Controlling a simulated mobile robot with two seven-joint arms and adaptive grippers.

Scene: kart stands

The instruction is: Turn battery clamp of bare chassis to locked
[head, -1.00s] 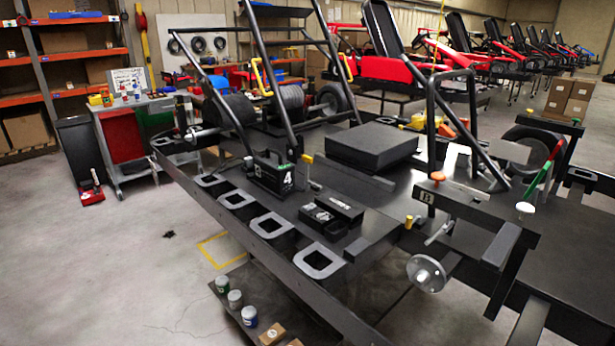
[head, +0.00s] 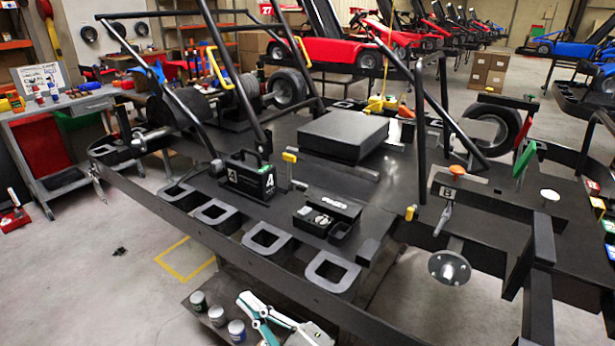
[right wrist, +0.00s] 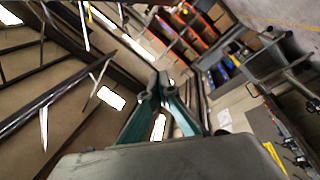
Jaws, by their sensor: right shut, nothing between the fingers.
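The bare chassis (head: 225,250) is a black frame on a stand across the middle of the head view. The black battery (head: 244,181), marked 4, stands upright on its deck. Just right of it is a small upright post with a yellow top (head: 290,157), which looks like the battery clamp; I cannot tell its lock state. My right gripper (head: 246,300), with teal and white fingers, is at the bottom edge, in front of and below the chassis rail, well apart from the clamp. In the right wrist view its fingers (right wrist: 162,82) meet, empty. My left gripper is out of view.
Square loops (head: 268,240) line the chassis's near edge. A black open box (head: 327,216) sits on the deck right of the battery. Slanted bars (head: 192,118) rise behind and left. Cans (head: 217,316) stand on a low shelf beside my gripper. Open floor lies at left.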

